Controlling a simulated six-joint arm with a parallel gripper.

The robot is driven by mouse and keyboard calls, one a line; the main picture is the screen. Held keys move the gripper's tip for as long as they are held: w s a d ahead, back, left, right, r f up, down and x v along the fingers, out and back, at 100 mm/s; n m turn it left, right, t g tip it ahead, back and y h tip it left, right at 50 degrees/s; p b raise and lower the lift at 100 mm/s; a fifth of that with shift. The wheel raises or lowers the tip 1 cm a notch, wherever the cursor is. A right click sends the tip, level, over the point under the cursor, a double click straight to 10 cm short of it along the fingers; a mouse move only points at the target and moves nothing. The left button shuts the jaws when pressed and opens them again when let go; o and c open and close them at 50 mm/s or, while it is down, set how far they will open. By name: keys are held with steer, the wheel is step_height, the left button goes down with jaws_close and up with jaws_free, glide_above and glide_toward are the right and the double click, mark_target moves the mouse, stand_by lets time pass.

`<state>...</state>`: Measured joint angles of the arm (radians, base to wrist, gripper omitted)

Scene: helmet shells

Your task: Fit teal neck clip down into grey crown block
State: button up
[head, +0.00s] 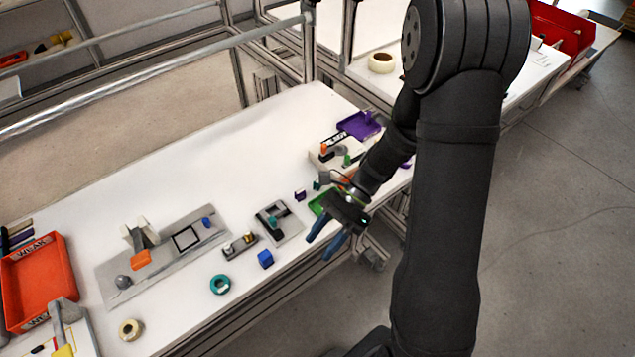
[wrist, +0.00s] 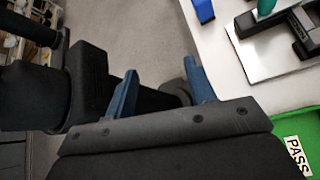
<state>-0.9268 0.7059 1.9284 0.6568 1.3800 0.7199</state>
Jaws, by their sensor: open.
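A dark grey block (head: 282,213), which looks like the crown block, sits on a light plate near the table's front edge. It also shows at the top right of the wrist view (wrist: 303,30), partly cut off. A teal piece (head: 273,222), likely the neck clip, stands upright at the block, also seen in the wrist view (wrist: 265,8). I cannot tell whether it is seated in the block or only beside it. My gripper (head: 323,240) has its blue fingers apart and empty, beyond the table's front edge, right of the block. The fingers show in the wrist view (wrist: 160,75).
A green PASS tray (wrist: 296,140) lies beside my gripper. A blue block (head: 265,259), a teal ring (head: 220,285) and a small grey holder (head: 239,246) stand left of the plate. A red tray (head: 38,278) is far left. The table's back middle is clear.

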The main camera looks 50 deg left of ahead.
steer(key=w+a+r+n+t, duration=0.1)
steer(key=w+a+n+t, duration=0.1)
steer(key=a+n, duration=0.1)
steer(key=w+a+r+n+t+h, duration=0.1)
steer(key=w+a+n+t, duration=0.1)
steer(key=n, duration=0.3)
steer(key=w+a+r+n+t, duration=0.1)
steer(key=w+a+n+t, duration=0.1)
steer(key=n, duration=0.3)
steer(key=shift+a+h, duration=0.3)
steer(key=shift+a, duration=0.5)
steer(key=w+a+r+n+t, duration=0.3)
steer(key=a+r+n, duration=0.1)
steer(key=a+n, duration=0.2)
steer(key=n+t+y, duration=0.2)
steer(key=n+t, duration=0.1)
steer(key=n, duration=0.3)
glide_toward(317, 179)
steer(key=f, duration=0.5)
steer(key=shift+a+f, duration=0.1)
steer(key=shift+a, duration=0.2)
steer(key=shift+w+d+f, duration=0.1)
steer(key=shift+d+f, duration=0.15)
steer(key=shift+f, duration=0.65)
steer(key=shift+w+d+f, duration=0.15)
steer(key=shift+d+f, duration=0.1)
steer(key=shift+f, duration=0.65)
steer(key=shift+w+d+f, duration=0.1)
steer(key=shift+d+f, duration=0.15)
steer(key=shift+f, duration=0.6)
